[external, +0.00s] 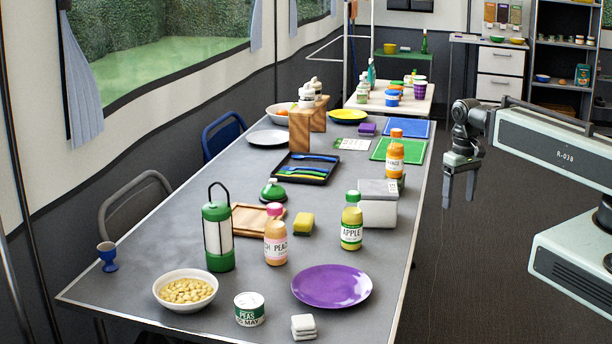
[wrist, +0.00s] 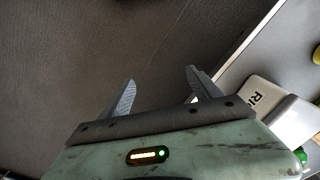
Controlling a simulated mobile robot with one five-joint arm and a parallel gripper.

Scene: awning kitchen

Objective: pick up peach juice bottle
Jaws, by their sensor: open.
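The peach juice bottle (external: 276,238) has a pink cap and a label reading PEACH. It stands upright on the grey table (external: 170,255), right of a green lantern and left of an apple bottle. My gripper (external: 459,202) hangs fingers down beyond the table's right edge, well apart from the peach bottle. In the wrist view my gripper (wrist: 158,88) is open and empty over the dark floor. The peach bottle does not show in the wrist view.
The green lantern (external: 218,238), a wooden tray (external: 248,218), a yellow sponge (external: 303,223) and the apple bottle (external: 351,224) stand near the peach bottle. A purple plate (external: 332,287) lies in front. A grey-white box (external: 377,207) stands near the right edge, between my gripper and the bottle.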

